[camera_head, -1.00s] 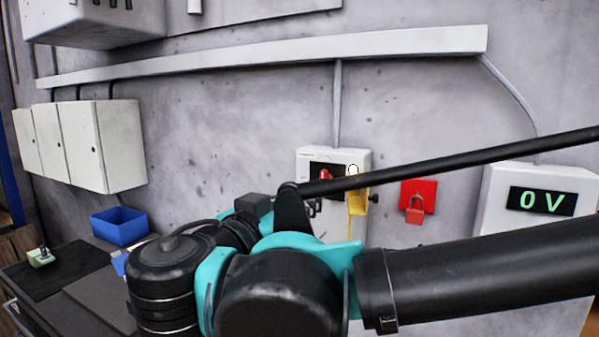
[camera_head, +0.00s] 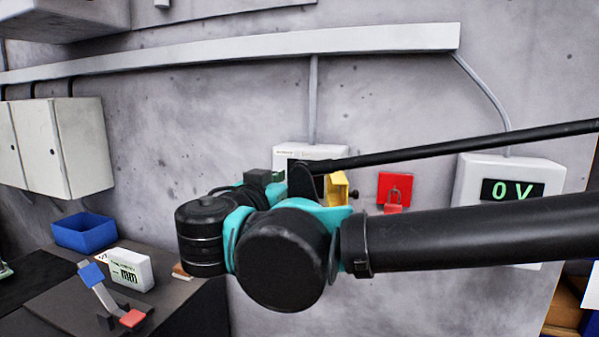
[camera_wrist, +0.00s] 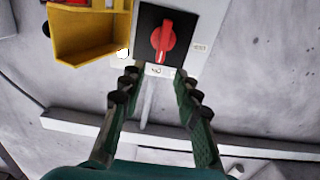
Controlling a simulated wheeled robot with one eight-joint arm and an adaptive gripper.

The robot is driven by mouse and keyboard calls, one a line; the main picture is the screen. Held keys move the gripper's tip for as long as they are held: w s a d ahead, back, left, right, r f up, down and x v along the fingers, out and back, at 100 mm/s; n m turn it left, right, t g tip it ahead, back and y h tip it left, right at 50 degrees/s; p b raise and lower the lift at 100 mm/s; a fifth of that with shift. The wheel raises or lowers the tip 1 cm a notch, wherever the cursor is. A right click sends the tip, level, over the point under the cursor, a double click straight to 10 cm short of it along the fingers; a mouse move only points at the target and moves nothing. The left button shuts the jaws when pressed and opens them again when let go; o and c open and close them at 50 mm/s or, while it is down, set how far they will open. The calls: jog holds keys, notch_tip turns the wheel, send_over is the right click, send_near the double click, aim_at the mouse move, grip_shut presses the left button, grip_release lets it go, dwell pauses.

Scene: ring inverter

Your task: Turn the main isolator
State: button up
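The main isolator shows in the wrist view as a red rotary handle (camera_wrist: 163,40) on a black plate (camera_wrist: 152,20), set in a white box (camera_wrist: 206,62) on the wall. In the head view the white box (camera_head: 285,151) is mostly hidden behind my arm. My gripper (camera_wrist: 154,84) is open in the wrist view. Its two fingers point toward the handle, with a gap between them and nothing in it. The handle lies just past the fingertips; contact is not visible. In the head view my arm hides the gripper's fingers.
A yellow holder (camera_wrist: 92,38) is fixed beside the isolator. A red padlock station (camera_head: 394,186) and a meter reading 0 V (camera_head: 512,190) are on the wall at right. A blue bin (camera_head: 84,232), a white meter (camera_head: 131,270) and a blue-and-red tool (camera_head: 104,295) are on the bench.

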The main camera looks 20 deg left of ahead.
aim_at(301, 170)
jog(key=w, duration=0.6)
jog(key=shift+w+d, duration=0.25)
grip_shut()
